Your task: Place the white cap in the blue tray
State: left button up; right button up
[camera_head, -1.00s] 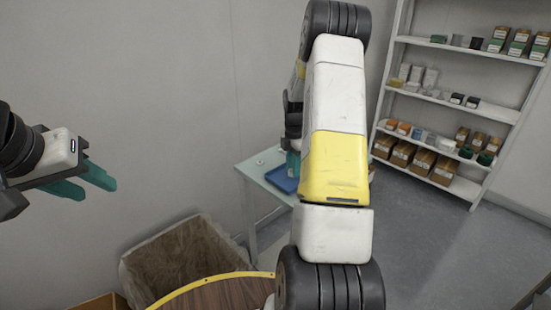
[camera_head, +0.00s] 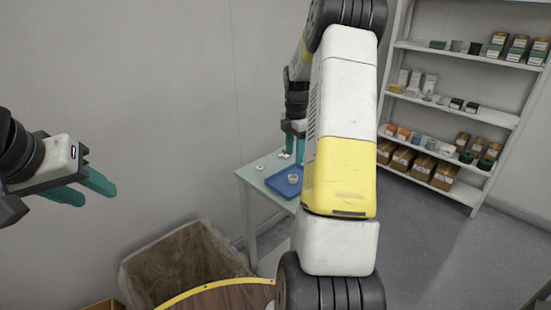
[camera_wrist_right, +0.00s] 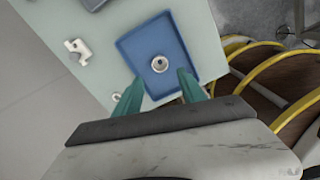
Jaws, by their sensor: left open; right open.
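The blue tray (camera_head: 284,189) lies on the small table in the head view and fills the middle of the right wrist view (camera_wrist_right: 180,54). The white cap (camera_head: 293,178), small and ring-shaped, sits inside the tray, and in the right wrist view (camera_wrist_right: 159,64) it lies near the tray's middle. My right gripper (camera_head: 294,145) is above the tray, open and empty. In the right wrist view its teal fingers (camera_wrist_right: 160,84) are spread apart, with the cap beyond them, clear of both. My left gripper (camera_head: 93,188) is open and empty at the far left, away from the table.
A white fitting (camera_wrist_right: 77,50) and a small white ring (camera_wrist_right: 117,96) lie on the pale tabletop (camera_wrist_right: 100,80) beside the tray. A lined bin (camera_head: 180,265) stands at the lower left. A stocked shelf (camera_head: 450,115) stands at the right. My right arm hides part of the table.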

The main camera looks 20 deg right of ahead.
jog(key=s+a+r+m+t, duration=0.1)
jog(key=s+a+r+m, duration=0.1)
jog(key=s+a+r, duration=0.3)
jog(key=a+r+m+t, duration=0.1)
jog(key=a+r+m, duration=0.15)
jog(key=r, duration=0.55)
jog(key=s+a+r+m+t+y, duration=0.1)
jog(key=s+a+r+m+t, duration=0.1)
jog(key=s+a+m, duration=0.5)
jog(key=s+a+r+m+t+y, duration=0.1)
jog(key=s+a+m, duration=0.5)
jog(key=s, duration=0.8)
jog(key=shift+s+a+r+m+t, duration=0.35)
jog(key=shift+r+m+t, duration=0.25)
jog(key=shift+r, duration=0.35)
